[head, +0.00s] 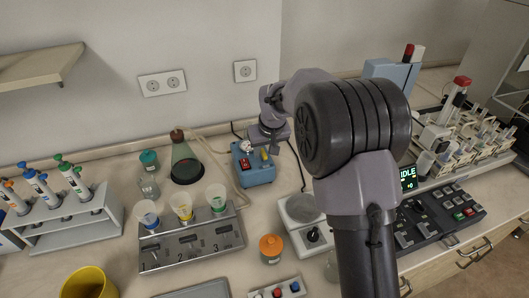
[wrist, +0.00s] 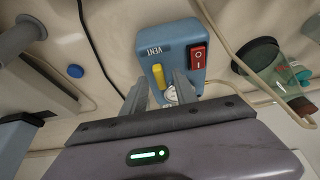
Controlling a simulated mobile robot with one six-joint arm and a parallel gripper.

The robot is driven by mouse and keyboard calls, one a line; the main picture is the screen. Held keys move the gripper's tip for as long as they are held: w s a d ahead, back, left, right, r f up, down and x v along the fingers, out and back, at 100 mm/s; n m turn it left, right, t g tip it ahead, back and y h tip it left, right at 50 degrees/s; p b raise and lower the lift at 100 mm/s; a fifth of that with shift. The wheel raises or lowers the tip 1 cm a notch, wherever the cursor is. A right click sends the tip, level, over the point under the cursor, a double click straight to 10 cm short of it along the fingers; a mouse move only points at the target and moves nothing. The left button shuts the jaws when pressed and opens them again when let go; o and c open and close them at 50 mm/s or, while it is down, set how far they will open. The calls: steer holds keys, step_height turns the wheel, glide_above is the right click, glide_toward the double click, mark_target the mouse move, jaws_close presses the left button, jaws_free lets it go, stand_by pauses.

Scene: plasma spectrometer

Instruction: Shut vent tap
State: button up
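The vent tap is a small yellow lever (wrist: 159,71) on the front of a blue box (wrist: 167,37) marked VENT. In the head view the blue box (head: 254,173) stands at the back middle of the bench, with the yellow lever (head: 265,154) on its top right. My gripper (wrist: 162,82) is open, its fingers apart on either side of the lower end of the lever in the picture. I cannot tell whether either finger touches it. In the head view my gripper (head: 268,138) hangs just above the box, its fingertips not clear.

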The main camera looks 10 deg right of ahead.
steer(key=shift+c, duration=0.4)
jaws_close()
steer(key=m, duration=0.1)
steer(key=m+h, duration=0.1)
steer(key=m, duration=0.1)
steer(key=m+h, duration=0.1)
steer(key=shift+a+f+m+b, duration=0.1)
steer(key=shift+a+m+b, duration=0.15)
steer(key=shift+m+b, duration=0.15)
steer(key=m, duration=0.1)
steer(key=m+h, duration=0.1)
steer(key=m, duration=0.1)
steer(key=shift+w+a+m, duration=0.1)
steer(key=shift+a+m, duration=0.05)
steer(key=shift+m, duration=0.15)
steer(key=m+g+h+p, duration=0.1)
steer(key=m, duration=0.1)
steer(key=m+g+p, duration=0.1)
steer(key=m, duration=0.2)
steer(key=shift+w+a+r+h, duration=0.15)
steer(key=shift+r+h, duration=0.05)
steer(key=shift+h, duration=0.2)
steer(key=m+g+p, duration=0.1)
steer(key=m+p, duration=0.3)
steer(key=shift+w+h, duration=0.15)
steer(key=shift+h, duration=0.15)
steer(key=shift+f+m+g, duration=0.15)
steer(key=shift+m+g, duration=0.15)
steer(key=shift+m, duration=0.1)
